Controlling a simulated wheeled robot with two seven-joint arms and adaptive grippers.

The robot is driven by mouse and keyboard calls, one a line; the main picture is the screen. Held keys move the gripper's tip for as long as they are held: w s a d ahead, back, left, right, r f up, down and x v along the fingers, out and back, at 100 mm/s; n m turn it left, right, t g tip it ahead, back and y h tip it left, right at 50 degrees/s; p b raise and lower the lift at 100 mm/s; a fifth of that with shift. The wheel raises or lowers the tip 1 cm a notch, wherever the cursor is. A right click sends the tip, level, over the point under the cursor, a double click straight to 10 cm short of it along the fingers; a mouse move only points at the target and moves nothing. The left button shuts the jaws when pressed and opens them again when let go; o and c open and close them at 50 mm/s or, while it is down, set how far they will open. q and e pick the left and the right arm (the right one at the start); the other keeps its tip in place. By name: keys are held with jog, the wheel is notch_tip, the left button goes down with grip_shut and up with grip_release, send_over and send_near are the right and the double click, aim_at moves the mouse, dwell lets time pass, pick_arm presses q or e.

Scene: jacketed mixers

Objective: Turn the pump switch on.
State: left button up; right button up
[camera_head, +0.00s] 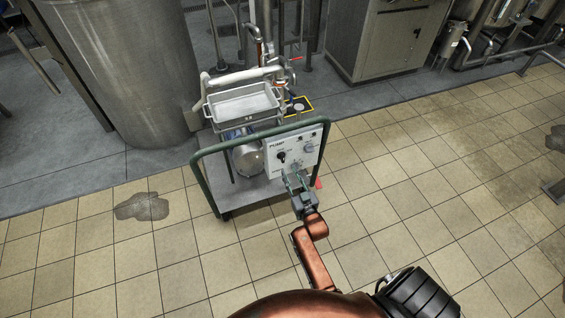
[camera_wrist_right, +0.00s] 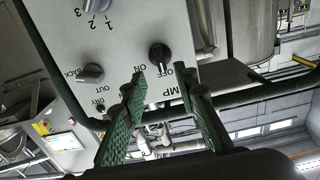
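The white pump panel (camera_head: 300,162) faces me on a green-framed cart. Its black pump switch (camera_head: 281,157) is at the panel's left, under the word PUMP. In the right wrist view the switch (camera_wrist_right: 160,56) shows as a black knob beside the ON and OFF letters; I cannot tell for sure which it points to. My right gripper (camera_head: 294,178) is just in front of the panel's lower part. In the right wrist view its green fingers (camera_wrist_right: 160,76) are apart and empty, with the knob beyond the gap between the tips, apparently untouched. My left gripper is not in view.
Other dark knobs sit on the panel, one labelled BACK and OUT (camera_wrist_right: 91,73). The cart's green rail (camera_head: 204,176) runs close by the panel and crosses behind my fingers in the wrist view. A steel tank (camera_head: 125,70) stands left.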

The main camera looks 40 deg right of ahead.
aim_at(284, 160)
jog(key=b+x, duration=0.1)
jog(key=x, duration=0.3)
jog(key=b+x, duration=0.1)
jog(key=x, duration=0.2)
jog(key=shift+a, duration=0.1)
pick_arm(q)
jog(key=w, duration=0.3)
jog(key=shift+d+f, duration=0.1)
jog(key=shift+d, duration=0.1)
pick_arm(e)
jog(key=shift+w, duration=0.25)
jog(key=shift+c, duration=0.3)
grip_shut()
